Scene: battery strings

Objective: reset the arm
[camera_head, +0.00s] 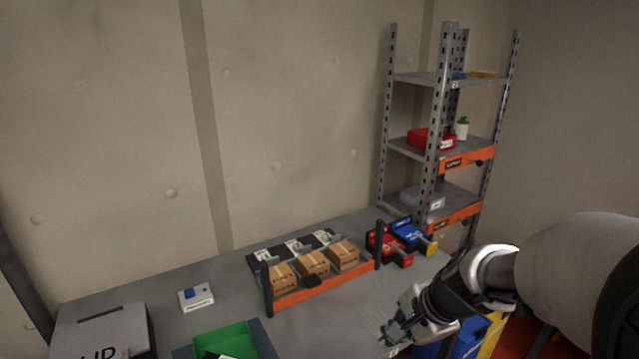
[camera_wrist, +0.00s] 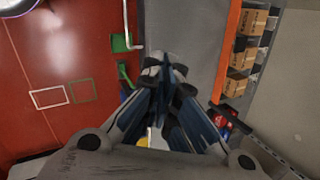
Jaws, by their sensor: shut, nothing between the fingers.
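My gripper (camera_head: 392,335) is at the lower right of the head view, at the end of my white and dark arm, over the right part of the grey bench. In the wrist view my gripper (camera_wrist: 165,75) has its fingers together, with nothing between them. It points down over the edge between the red floor (camera_wrist: 60,60) and the grey bench (camera_wrist: 190,35). It looks apart from the things around it.
Boxes (camera_head: 313,264) stand behind an orange rail (camera_head: 325,285). Red (camera_head: 388,245) and blue (camera_head: 410,233) units lie right of it. A green bin (camera_head: 225,338) is at the front, a grey box (camera_head: 100,325) at left, a shelf rack (camera_head: 440,130) behind. Blue and yellow containers (camera_head: 470,345) are below my arm.

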